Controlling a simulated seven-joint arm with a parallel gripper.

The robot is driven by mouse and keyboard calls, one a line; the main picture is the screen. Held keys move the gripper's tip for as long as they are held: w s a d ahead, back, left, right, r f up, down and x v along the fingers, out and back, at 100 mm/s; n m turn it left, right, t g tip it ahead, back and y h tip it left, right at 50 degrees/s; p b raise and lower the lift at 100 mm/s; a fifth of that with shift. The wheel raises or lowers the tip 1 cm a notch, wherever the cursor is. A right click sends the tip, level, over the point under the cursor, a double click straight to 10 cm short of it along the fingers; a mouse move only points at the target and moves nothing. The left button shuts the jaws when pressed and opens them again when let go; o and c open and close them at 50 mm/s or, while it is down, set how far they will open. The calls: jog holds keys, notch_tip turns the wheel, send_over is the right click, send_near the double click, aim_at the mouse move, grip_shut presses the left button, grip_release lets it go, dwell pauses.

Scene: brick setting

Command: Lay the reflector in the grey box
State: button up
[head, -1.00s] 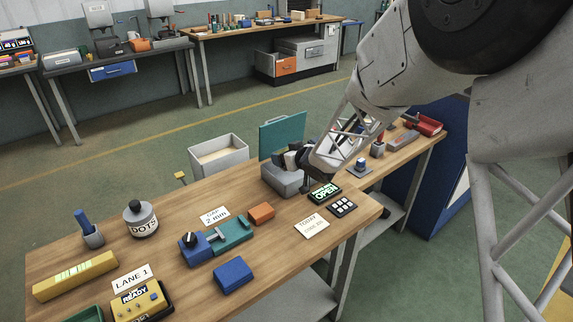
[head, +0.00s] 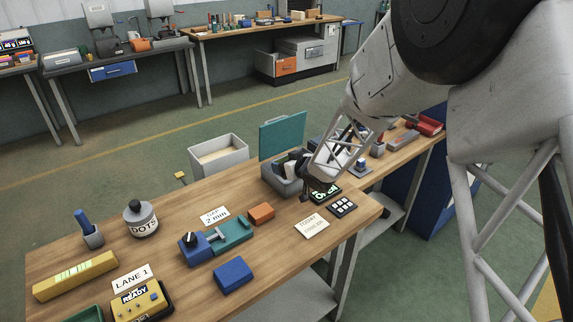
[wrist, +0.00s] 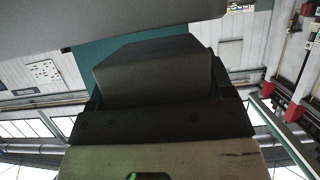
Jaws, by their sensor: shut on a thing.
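The grey box (head: 277,185) stands near the bench's back edge in the head view, its teal lid (head: 283,136) raised behind it. A pale piece and dark parts show in its opening. My gripper (head: 306,192) is low at the box's right front side, beside the lit OPEN sign (head: 323,195), and partly covers that sign. It is shut; the reflector in its jaws is mostly hidden and I cannot make out its outline. In the wrist view a dark block (wrist: 155,72) fills the middle, with the teal lid (wrist: 85,75) behind it.
A dark keypad (head: 342,207) and a TODAY card (head: 312,228) lie in front of my gripper. An orange block (head: 261,212) and a teal fixture (head: 231,235) lie left of them. An open grey bin (head: 219,158) stands behind the bench. Bare wood lies left of the box.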

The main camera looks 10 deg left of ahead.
jog(key=shift+f, duration=0.6)
jog(key=o, duration=1.1)
jog(key=shift+c, duration=0.2)
jog(key=shift+r, duration=0.1)
jog(key=shift+r, duration=0.55)
jog(key=v, duration=1.2)
